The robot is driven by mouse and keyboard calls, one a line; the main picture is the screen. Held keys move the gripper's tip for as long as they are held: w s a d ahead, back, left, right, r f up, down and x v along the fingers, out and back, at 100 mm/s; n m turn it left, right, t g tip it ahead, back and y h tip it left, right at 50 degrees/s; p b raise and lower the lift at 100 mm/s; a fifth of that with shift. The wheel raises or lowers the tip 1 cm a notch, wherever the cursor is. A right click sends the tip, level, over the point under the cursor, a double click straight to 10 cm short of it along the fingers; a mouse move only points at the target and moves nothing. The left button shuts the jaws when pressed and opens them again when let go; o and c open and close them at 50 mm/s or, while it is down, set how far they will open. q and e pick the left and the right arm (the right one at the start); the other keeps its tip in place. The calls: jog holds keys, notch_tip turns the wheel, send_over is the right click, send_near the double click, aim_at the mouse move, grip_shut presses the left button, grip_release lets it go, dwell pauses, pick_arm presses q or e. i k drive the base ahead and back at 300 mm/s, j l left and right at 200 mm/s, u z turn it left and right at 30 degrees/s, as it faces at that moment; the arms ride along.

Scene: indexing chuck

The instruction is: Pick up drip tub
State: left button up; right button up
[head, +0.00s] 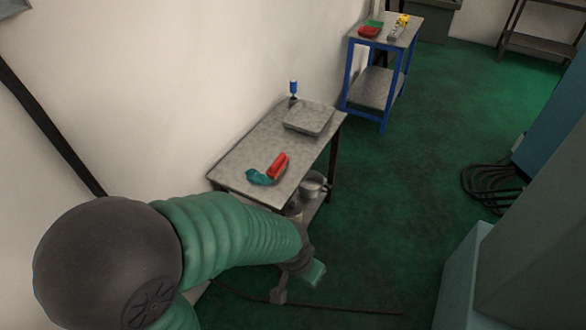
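A shallow grey rectangular tray (309,118) lies on the far half of the grey-topped table. A round light-metal pot (312,185) stands below on the lower shelf, partly hidden by the tabletop. I cannot tell for sure which of these is the drip tub. My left arm reaches in from the lower left, and my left gripper (297,284) hangs over the green floor at the near side of the table. Its two ends look spread apart with nothing between them. It is apart from the tray and the pot. My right gripper is not in view.
On the table (240,165) are a red object (278,165), a teal crumpled cloth (260,178) and a blue-topped bottle (293,90). A blue-framed cart (384,115) stands behind. Black coiled hoses (490,185) lie at right. The floor between is clear.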

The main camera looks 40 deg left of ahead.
aim_at(310, 188)
jog(key=u, duration=0.95)
